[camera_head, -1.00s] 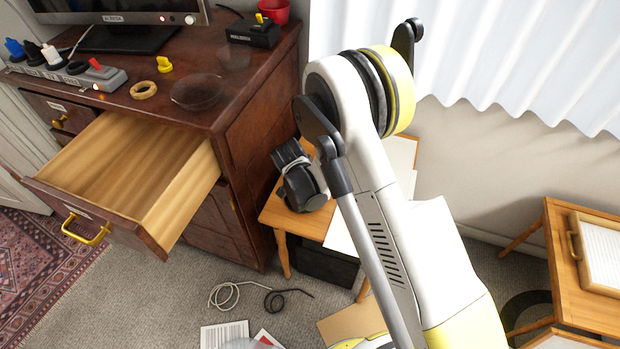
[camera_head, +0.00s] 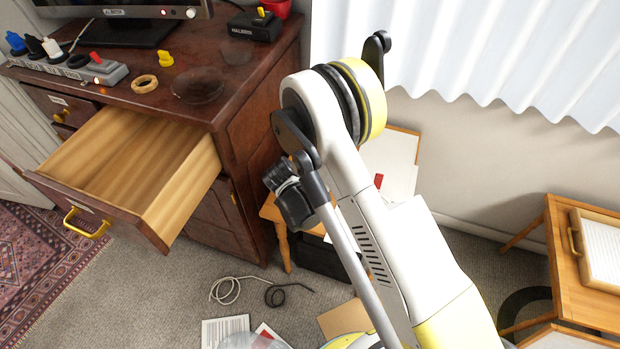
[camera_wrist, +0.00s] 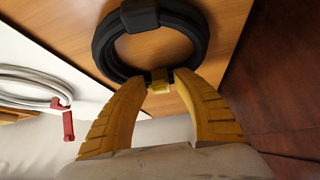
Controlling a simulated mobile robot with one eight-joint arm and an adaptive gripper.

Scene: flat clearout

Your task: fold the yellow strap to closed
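The yellow strap (camera_wrist: 160,81) shows in the wrist view as a small tab at the lower edge of a black cable coil (camera_wrist: 150,38) on a wooden top. My gripper (camera_wrist: 160,77) has its two yellow fingers apart, one on each side of the strap. Narrow gaps seem to separate the fingertips from it; I cannot tell whether either one touches. In the head view my arm covers this spot, and neither the strap nor the fingers show there.
A white cable coil with a red strap (camera_wrist: 68,125) lies on a white surface at left in the wrist view. In the head view, the dark cabinet (camera_head: 240,140) has an open drawer (camera_head: 130,165) left of the small wooden table (camera_head: 275,215). Loose cable (camera_head: 228,290) and papers lie on the floor.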

